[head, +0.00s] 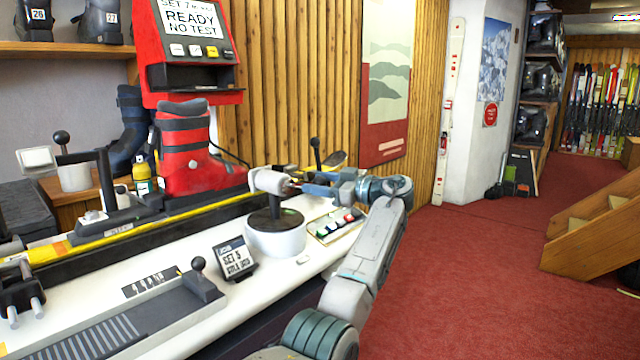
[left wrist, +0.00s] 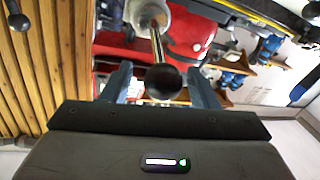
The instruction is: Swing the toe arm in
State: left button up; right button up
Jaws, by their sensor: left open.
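A light grey cylinder-shaped arm (head: 268,181), apparently the toe arm, sits on a dark post above a round white base (head: 276,240), pointing right beside the red ski boot (head: 188,160). My left gripper (head: 308,189) reaches it from the right. In the left wrist view, the pale cylinder (left wrist: 149,10) carries a thin metal rod ending in a black ball knob (left wrist: 163,81). The open fingers of my left gripper (left wrist: 161,84) stand on either side of the knob, with visible gaps. My right gripper is not in view.
A red tester with a screen (head: 190,20) stands behind the boot. A small sign (head: 234,258) and a tray of coloured pieces (head: 336,226) lie near the base. Red carpet at right is open.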

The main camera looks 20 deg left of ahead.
pick_arm(q)
jog(key=d, duration=1)
jog(key=shift+s+d, duration=0.3)
jog(key=shift+d, duration=0.05)
jog(key=shift+f, duration=0.1)
